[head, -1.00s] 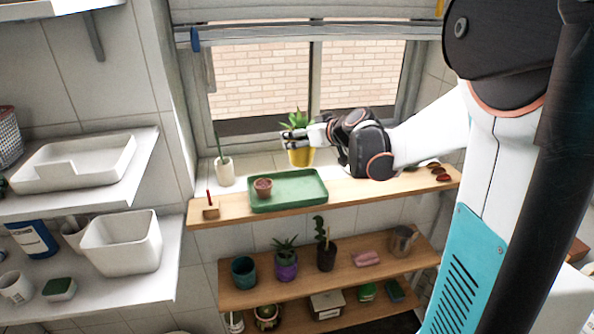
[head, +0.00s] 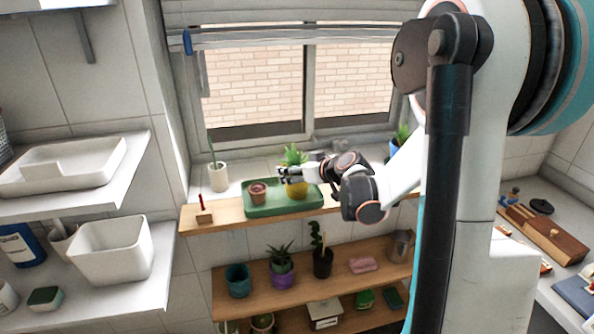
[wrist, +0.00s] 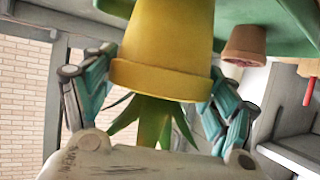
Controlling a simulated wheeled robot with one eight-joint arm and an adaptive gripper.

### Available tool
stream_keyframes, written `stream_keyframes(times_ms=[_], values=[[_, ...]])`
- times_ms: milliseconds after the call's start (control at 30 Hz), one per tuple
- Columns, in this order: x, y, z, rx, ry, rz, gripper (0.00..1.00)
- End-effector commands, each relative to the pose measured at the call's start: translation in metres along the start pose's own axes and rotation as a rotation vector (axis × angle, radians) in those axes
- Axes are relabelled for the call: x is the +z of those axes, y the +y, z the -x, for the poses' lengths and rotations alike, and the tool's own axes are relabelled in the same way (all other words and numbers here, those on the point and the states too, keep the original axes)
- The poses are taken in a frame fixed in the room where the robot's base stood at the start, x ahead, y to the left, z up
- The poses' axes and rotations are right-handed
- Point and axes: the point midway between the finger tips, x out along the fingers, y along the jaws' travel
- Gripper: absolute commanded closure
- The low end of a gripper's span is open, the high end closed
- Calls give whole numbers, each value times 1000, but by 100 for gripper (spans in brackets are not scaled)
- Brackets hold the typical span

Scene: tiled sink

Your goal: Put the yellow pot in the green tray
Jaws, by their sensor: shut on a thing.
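The yellow pot (head: 297,190) holds a spiky green plant (head: 294,156). My gripper (head: 284,174) is shut on the pot from the right, near its rim. In the wrist view, which looks upside down, the pot (wrist: 163,40) sits between the two teal fingers (wrist: 160,88), its plant pointing down in the picture. The green tray (head: 272,204) lies on the wooden sill shelf. The pot appears over the right part of the tray, upright; I cannot tell whether its base touches the tray floor.
A small terracotta pot (head: 257,193) stands in the tray's left part. A white vase (head: 219,176) and a small wooden block with a red stick (head: 204,211) are to the left. A blue pot (head: 394,148) with a plant stands right, behind my arm.

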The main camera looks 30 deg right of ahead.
Motion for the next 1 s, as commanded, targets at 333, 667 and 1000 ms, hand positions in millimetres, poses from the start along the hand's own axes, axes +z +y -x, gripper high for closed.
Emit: stream_keyframes(times_ms=[333,667,1000], values=[[2,0,-1,0,0,0,2],[2,0,-1,0,0,0,2],[-2,1,41,2,0,-2,2]])
